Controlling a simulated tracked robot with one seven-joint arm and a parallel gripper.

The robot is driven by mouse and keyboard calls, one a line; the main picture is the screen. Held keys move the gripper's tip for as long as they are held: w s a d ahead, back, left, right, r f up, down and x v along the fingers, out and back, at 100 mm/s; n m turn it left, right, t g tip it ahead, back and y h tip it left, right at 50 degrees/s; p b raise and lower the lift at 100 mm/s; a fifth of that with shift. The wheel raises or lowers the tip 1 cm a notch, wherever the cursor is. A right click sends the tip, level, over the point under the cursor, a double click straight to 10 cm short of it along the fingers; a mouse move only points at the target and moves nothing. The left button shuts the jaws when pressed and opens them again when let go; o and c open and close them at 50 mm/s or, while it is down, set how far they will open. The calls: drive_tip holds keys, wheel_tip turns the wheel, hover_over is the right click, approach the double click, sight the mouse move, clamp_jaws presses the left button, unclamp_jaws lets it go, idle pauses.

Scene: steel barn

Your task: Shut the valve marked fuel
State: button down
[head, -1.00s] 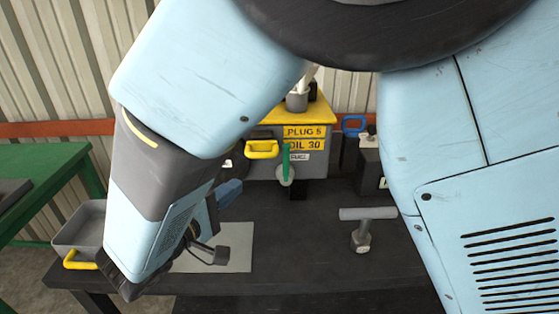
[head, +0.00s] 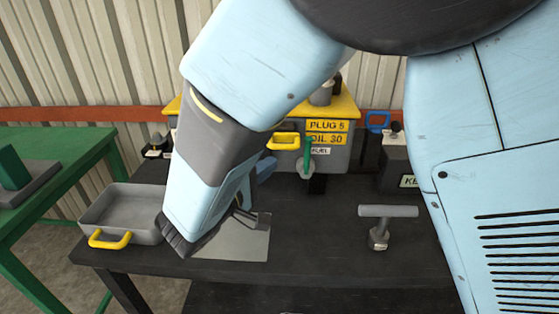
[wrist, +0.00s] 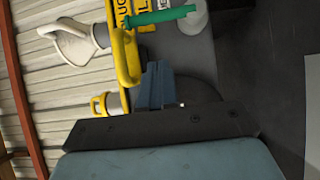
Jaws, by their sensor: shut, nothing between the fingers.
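The fuel valve has a green lever (head: 307,153) standing upright above a pale round valve body (head: 307,172), on the front of a grey box with a yellow lid. A small white label (head: 320,150) beside it seems to read FUEL. My gripper (head: 265,168) is left of the lever, apart from it and partly hidden by my arm. In the wrist view, turned sideways, the blue fingers of my gripper (wrist: 155,85) are shut and empty. The green lever (wrist: 160,15) lies beyond the fingertips, near the top edge, with the valve body (wrist: 193,15) at its right end.
A yellow handle (head: 283,141) juts from the box left of the lever, close to my fingers. A T-shaped hammer (head: 388,212) stands on the dark bench. A grey tray (head: 120,207) is at left; a dark labelled can (head: 395,165) is right of the box.

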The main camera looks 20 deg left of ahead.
sight(306, 153)
drive_tip(key=w+d, duration=0.4)
drive_tip(key=w, duration=0.1)
drive_tip(key=shift+d, duration=0.2)
drive_tip(key=shift+w, duration=0.1)
drive_tip(key=shift+w+d+r+m+g, duration=0.1)
drive_tip(key=shift+d+r+m+g, duration=0.1)
drive_tip(key=shift+d+m, duration=0.15)
drive_tip(key=shift+w+d+r+m+g, duration=0.1)
drive_tip(key=shift+d+m+g, duration=0.15)
drive_tip(key=shift+d, duration=0.2)
drive_tip(key=v, duration=1.3)
drive_tip(key=shift+s, duration=0.4)
drive_tip(key=shift+w+r, duration=0.1)
